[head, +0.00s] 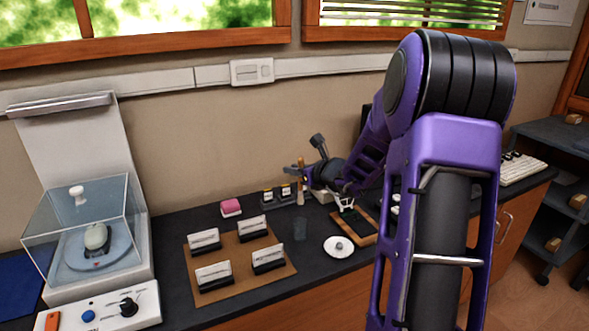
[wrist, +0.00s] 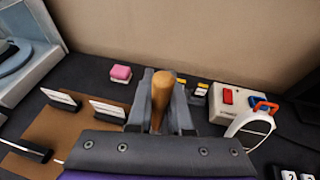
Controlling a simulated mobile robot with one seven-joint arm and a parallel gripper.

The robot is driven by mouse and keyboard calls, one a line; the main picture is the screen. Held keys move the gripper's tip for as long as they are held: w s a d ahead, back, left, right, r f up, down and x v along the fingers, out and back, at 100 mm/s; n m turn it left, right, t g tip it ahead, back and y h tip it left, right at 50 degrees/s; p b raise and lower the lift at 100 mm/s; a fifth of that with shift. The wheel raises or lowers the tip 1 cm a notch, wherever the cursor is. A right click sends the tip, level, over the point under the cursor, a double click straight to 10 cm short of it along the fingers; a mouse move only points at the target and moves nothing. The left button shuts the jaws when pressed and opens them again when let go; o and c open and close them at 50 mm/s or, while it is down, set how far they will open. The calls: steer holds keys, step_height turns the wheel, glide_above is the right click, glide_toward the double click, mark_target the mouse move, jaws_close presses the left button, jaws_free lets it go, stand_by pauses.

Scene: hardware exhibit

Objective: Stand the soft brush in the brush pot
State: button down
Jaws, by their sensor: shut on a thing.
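My gripper (head: 302,172) is shut on the soft brush, whose wooden handle (head: 301,165) points up and whose pale lower end (head: 300,195) hangs down. In the wrist view the rounded handle (wrist: 162,88) stands between the two grey fingers (wrist: 160,115); its lower end is hidden there. A small, dark, see-through cup that looks like the brush pot (head: 300,229) stands on the dark bench, below the brush in the head view. The brush appears apart from it, above and behind. I cannot make out the pot in the wrist view.
A brown board (head: 240,262) with several card holders lies left of the pot. A white dish (head: 339,248) is close on its right. A pink block (head: 231,207) and small labelled holders (head: 270,197) stand behind. A clear-covered instrument (head: 85,225) fills the left.

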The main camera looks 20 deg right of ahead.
mark_target(299, 193)
steer(key=shift+f+b, duration=2.05)
steer(key=shift+f, duration=2.85)
steer(key=c, duration=0.8)
jaws_free()
steer(key=shift+o, duration=0.2)
steer(key=p+v, duration=0.2)
steer(key=v, duration=1.5)
steer(key=shift+s, duration=0.25)
